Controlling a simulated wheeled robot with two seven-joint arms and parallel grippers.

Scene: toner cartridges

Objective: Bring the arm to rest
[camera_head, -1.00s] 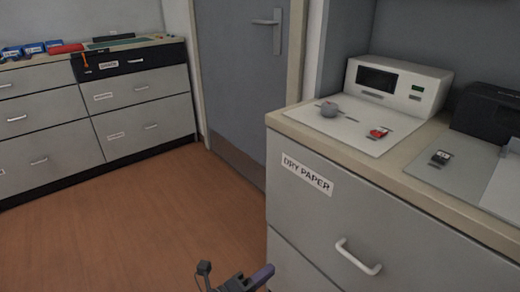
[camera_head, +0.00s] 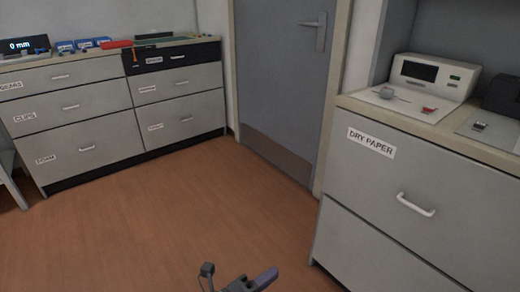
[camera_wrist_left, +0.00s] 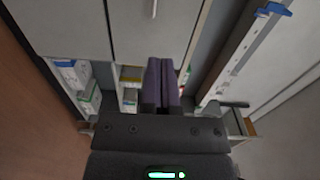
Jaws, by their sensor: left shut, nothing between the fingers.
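My left gripper (camera_head: 262,279) shows at the bottom edge of the head view, low over the brown floor and away from the furniture. In the left wrist view its two purple-grey fingers (camera_wrist_left: 161,82) lie together, shut with nothing between them. Most of my left arm is outside the head view. My right gripper is not in view.
A grey door (camera_head: 287,75) and a labelled drawer cabinet (camera_head: 110,110) stand behind. The brown floor (camera_head: 150,225) between is clear. Boxes (camera_wrist_left: 72,73) show in the wrist view.

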